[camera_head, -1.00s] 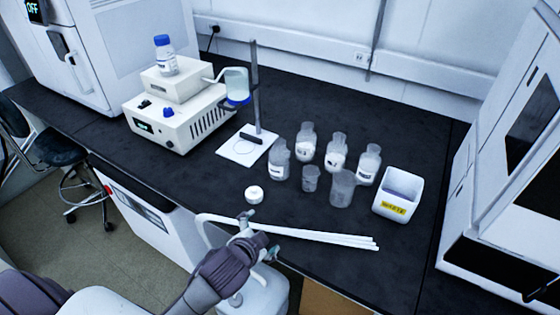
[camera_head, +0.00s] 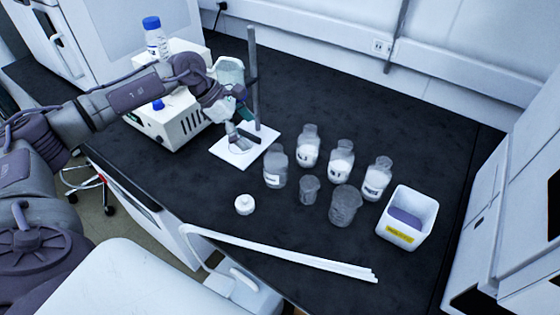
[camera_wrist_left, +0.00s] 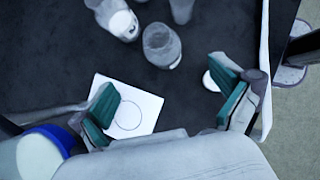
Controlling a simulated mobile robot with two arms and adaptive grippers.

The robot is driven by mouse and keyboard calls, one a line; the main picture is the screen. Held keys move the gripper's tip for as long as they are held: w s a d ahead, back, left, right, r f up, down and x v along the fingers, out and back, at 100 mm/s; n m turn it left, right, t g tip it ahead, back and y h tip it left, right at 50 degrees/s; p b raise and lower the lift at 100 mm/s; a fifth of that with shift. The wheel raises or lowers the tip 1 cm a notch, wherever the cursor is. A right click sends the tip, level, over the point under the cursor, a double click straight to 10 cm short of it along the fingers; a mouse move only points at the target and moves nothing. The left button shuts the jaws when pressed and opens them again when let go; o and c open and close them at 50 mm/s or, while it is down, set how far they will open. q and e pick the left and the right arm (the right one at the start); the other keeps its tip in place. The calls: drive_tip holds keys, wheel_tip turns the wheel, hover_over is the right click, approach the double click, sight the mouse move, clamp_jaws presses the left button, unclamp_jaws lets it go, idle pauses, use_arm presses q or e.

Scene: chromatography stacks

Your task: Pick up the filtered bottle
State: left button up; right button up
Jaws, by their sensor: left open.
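Several clear glass bottles with pale labels or contents stand on the dark bench in the head view. They include a front-left bottle (camera_head: 275,170), a back bottle (camera_head: 308,152), a middle bottle (camera_head: 340,162) and a right bottle (camera_head: 376,182). A blue-capped bottle (camera_head: 156,42) stands on the white instrument. I cannot tell which one is the filtered bottle. My left gripper (camera_head: 238,138) is open and empty above the stand's white base, left of the glass bottles. In the left wrist view its green-padded fingers (camera_wrist_left: 168,106) are wide apart; a bottle (camera_wrist_left: 161,46) stands beyond them.
The stand rod (camera_head: 254,80) and its clamped vessel (camera_head: 230,72) are close to my left gripper. Two beakers (camera_head: 345,207) (camera_head: 309,190), a white cap (camera_head: 244,205), white tubes (camera_head: 280,257) and a waste bin (camera_head: 410,213) share the bench. Bench behind the bottles is clear.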

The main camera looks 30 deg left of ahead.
sight(268, 154)
use_arm(q)
drive_tip(key=p+x, duration=0.1)
drive_tip(key=x, duration=0.6)
drive_tip(key=shift+f, duration=0.45)
drive_tip(key=shift+d+f+p, duration=0.25)
drive_tip(key=shift+f+p, duration=0.1)
drive_tip(key=shift+p, duration=0.1)
drive_tip(key=p+x, duration=0.1)
drive_tip(key=x, duration=0.2)
drive_tip(key=shift+d+f, duration=0.15)
drive_tip(key=shift+f, duration=0.2)
drive_tip(key=shift+w+d+f, duration=0.2)
drive_tip(key=shift+f, duration=0.25)
drive_tip(key=c, duration=1.4)
use_arm(e)
drive_tip(key=r, duration=0.1)
drive_tip(key=s+r, duration=0.1)
drive_tip(key=r, duration=0.1)
